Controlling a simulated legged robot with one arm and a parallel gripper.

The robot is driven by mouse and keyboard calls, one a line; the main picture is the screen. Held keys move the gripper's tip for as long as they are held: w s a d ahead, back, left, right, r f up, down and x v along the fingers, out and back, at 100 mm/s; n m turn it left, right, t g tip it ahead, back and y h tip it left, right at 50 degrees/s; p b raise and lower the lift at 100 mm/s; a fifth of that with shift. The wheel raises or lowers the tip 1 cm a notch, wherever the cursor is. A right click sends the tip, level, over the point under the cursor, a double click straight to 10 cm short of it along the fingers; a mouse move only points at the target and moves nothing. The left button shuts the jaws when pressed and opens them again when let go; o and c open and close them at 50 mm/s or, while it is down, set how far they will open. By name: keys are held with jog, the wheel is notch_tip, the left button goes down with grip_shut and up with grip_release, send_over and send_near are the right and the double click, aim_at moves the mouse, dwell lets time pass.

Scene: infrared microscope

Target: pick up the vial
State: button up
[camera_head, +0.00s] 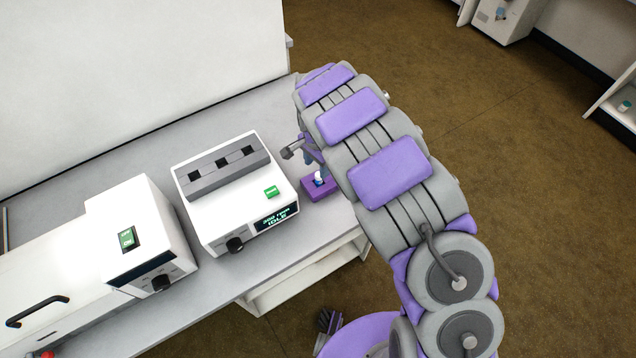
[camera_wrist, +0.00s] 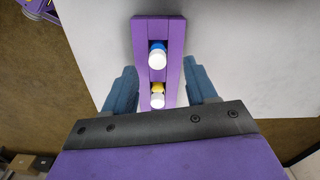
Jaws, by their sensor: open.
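A purple rack (camera_wrist: 172,28) stands on the bench and holds two vials in a row. One vial (camera_wrist: 158,56) shows blue and white. The other vial (camera_wrist: 157,97) shows yellow and white and is closer to my wrist. My gripper (camera_wrist: 160,70) is open and empty, with one blue-grey finger on each side of the rack. In the head view, the rack (camera_head: 327,191) is at the bench's right end with a white and blue vial top (camera_head: 319,178) showing. My arm hides most of my gripper there.
A white instrument (camera_head: 222,205) with a dark slotted block and a lit display stands left of the rack. Another white machine (camera_head: 140,225) is farther left. The bench (camera_head: 292,232) ends just right of the rack, with brown floor beyond.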

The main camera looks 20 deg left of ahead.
aim_at(319, 182)
jog(key=f, duration=0.2)
jog(key=f+b, duration=0.1)
jog(key=f, duration=0.1)
jog(key=f+b, duration=0.1)
jog(key=f, duration=0.1)
jog(key=shift+w+d+f, duration=0.1)
jog(key=shift+d+f, duration=0.15)
jog(key=shift+r, duration=0.1)
grip_shut()
